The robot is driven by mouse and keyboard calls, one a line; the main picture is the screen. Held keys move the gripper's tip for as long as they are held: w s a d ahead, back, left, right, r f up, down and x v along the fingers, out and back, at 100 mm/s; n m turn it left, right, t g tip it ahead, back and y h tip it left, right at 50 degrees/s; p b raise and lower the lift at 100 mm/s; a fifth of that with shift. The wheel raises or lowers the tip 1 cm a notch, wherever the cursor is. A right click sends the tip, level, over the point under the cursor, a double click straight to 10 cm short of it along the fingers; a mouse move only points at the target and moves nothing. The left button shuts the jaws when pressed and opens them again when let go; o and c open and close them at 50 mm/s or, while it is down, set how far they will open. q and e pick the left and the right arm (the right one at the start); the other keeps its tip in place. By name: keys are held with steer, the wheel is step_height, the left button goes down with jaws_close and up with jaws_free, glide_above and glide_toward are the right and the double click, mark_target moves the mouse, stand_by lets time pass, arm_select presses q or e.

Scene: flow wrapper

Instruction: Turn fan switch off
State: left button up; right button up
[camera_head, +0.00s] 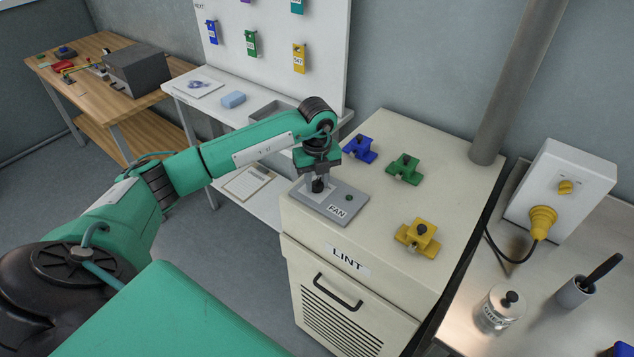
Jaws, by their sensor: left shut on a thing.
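The fan switch is a black knob (318,186) on a grey plate labelled FAN (335,205), on top of the cream cabinet marked LINT (400,160). A small green button or lamp (348,198) sits on the plate to the right of the knob. My left gripper (318,181) reaches down over the plate, shut on the knob. Its fingers partly hide the knob, so which way it points cannot be told. My right gripper is not in view.
Blue (359,149), green (404,168) and yellow (418,236) clamp-like pieces stand on the cabinet right of the plate. A grey pipe (515,90) rises at the cabinet's back right corner. A white box with a yellow plug (543,219) stands farther right.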

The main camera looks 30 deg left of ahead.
mark_target(317, 180)
arm_select(q)
steer(key=n, duration=0.4)
steer(key=shift+b, duration=0.35)
steer(key=shift+r+n, duration=0.1)
steer(key=shift+n, duration=1.3)
steer(key=shift+w, duration=0.1)
steer(key=o, duration=1)
steer(key=shift+c, duration=0.2)
step_height(317, 180, up, 14)
steer(key=b, duration=0.3)
